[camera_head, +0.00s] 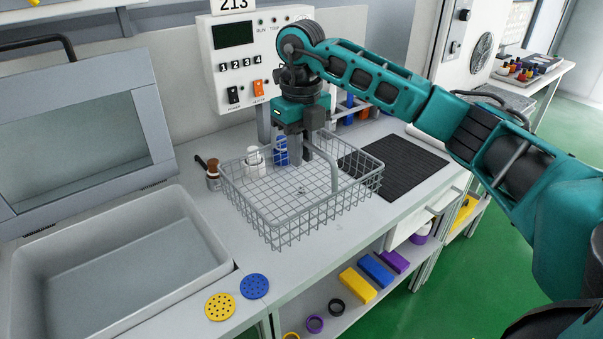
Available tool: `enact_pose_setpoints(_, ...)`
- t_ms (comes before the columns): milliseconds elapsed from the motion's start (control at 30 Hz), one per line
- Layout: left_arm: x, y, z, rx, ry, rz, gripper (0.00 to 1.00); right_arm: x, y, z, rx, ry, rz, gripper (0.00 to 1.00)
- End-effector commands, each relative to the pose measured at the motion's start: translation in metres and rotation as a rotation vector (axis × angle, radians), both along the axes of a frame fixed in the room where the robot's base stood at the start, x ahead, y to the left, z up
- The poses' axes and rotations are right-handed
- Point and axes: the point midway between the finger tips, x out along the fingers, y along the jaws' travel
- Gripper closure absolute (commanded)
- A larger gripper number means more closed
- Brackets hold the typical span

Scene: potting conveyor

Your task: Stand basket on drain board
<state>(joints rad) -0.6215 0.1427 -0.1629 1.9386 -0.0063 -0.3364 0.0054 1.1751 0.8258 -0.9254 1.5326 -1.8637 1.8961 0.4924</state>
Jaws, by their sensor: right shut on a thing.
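My right gripper (304,155) points down from above and is shut on the basket's handle, mostly hiding the grip point. I cannot tell whether the basket's bottom touches the counter or hangs just above it. The black ribbed drain board (400,166) lies on the counter to the right of the basket. The basket's right side overlaps its left edge in the picture. My left gripper is not in view.
An open-lidded grey basin (190,228) is at left. A white part (254,160) and a blue part (281,150) show at the basket's back; inside or behind is unclear. A brown-topped bottle (213,172) stands left. A control box (240,75) stands behind. The drain board looks bare.

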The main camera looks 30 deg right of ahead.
Motion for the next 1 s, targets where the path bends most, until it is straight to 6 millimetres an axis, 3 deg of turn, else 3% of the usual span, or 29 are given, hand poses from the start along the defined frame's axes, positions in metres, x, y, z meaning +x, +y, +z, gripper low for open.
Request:
enact_pose_setpoints(167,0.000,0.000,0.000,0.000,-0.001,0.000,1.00,0.000,0.000,-0.011,0.000,-0.002,0.000,1.00)
enact_pose_setpoints(433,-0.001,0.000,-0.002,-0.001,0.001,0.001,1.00,0.000,0.000,-0.047,0.000,0.000,-0.001,1.00)
enact_pose_setpoints(833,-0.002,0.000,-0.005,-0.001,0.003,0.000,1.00,0.000,0.000,-0.053,0.000,-0.003,-0.001,1.00)
enact_pose_setpoints(867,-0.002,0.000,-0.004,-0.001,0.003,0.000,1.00,0.000,0.000,-0.053,0.000,-0.002,-0.001,0.80)
enact_pose_setpoints(1000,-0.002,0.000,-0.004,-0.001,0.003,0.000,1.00,0.000,0.000,-0.053,0.000,-0.001,-0.001,0.67)
